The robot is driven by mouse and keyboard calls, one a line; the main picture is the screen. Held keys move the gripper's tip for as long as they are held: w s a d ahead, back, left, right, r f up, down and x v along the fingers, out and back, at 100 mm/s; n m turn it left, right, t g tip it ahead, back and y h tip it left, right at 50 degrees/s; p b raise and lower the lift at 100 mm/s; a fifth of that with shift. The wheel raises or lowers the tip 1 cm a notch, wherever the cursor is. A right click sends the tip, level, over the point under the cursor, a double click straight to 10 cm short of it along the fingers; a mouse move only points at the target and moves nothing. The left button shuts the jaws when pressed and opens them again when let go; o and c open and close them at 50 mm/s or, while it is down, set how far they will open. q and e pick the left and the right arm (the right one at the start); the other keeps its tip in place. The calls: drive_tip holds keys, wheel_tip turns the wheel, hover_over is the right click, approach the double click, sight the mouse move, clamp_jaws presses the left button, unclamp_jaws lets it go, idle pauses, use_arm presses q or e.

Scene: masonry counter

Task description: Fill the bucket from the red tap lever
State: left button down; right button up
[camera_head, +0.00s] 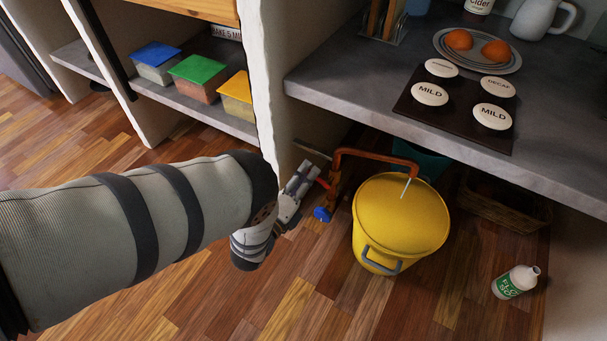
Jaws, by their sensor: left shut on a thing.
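The yellow bucket (384,251) stands upright on the wooden floor under the counter, with a grey handle on its front. Its round top looks plain yellow; I cannot tell a lid from the inside. A copper-coloured tap pipe (375,155) arches over the bucket from the left. A thin pale strip (407,187) hangs from its end above the bucket. The red tap lever (322,183) and a blue lever (322,214) sit on the tap's left side. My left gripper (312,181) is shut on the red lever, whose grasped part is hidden. My right gripper is out of view.
The grey counter (560,160) overhangs the bucket and carries a dark tray of round white labelled lids (430,94) and a plate of oranges (459,40). A wicker basket (500,212) is right of the bucket.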

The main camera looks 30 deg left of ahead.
use_arm(q)
drive_tip(key=c, duration=1.6)
unclamp_jaws()
drive_tip(key=s, duration=1.2)
drive_tip(key=shift+a, duration=0.15)
